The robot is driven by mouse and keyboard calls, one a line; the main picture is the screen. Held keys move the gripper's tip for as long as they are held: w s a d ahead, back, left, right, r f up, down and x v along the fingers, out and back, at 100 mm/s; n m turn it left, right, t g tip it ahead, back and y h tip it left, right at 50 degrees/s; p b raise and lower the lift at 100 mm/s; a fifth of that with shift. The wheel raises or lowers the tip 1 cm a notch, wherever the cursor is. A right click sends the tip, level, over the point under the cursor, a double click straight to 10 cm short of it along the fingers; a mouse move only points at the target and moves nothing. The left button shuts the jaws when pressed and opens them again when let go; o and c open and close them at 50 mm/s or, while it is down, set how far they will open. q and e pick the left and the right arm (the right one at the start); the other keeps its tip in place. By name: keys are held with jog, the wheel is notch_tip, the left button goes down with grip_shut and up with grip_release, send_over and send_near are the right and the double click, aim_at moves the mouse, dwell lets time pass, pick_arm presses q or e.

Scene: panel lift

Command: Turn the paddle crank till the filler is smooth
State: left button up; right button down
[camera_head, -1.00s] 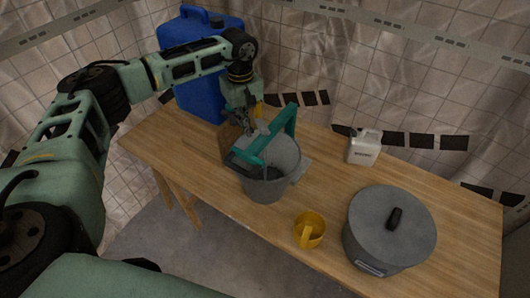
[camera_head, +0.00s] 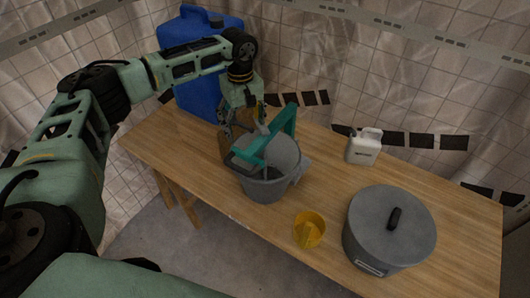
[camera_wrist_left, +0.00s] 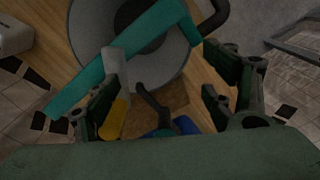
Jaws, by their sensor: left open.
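A grey bucket (camera_head: 268,187) stands on the wooden table, with a teal bridge (camera_head: 287,122) across its top. The bucket also shows at the top of the left wrist view (camera_wrist_left: 177,66). A grey crank arm (camera_wrist_left: 116,67) lies over the bridge, and a yellow grip (camera_wrist_left: 114,119) shows near its end, beside the left-hand finger. My left gripper (camera_head: 243,126) is open at the bucket's far side, its fingers spread around the crank area; I cannot tell whether they touch the grip. The filler inside is mostly hidden. My right gripper is not in view.
A blue jerrycan (camera_head: 196,62) stands behind my left arm. A yellow mug (camera_head: 309,230), a lidded grey pot (camera_head: 388,236) and a small white canister (camera_head: 364,147) stand right of the bucket. The table's front left is clear.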

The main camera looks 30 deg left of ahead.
pick_arm(q)
jog(key=shift+r, duration=0.1)
notch_tip(320, 180, up, 9)
jog(key=p, duration=0.5)
dwell(0.4)
dwell(0.3)
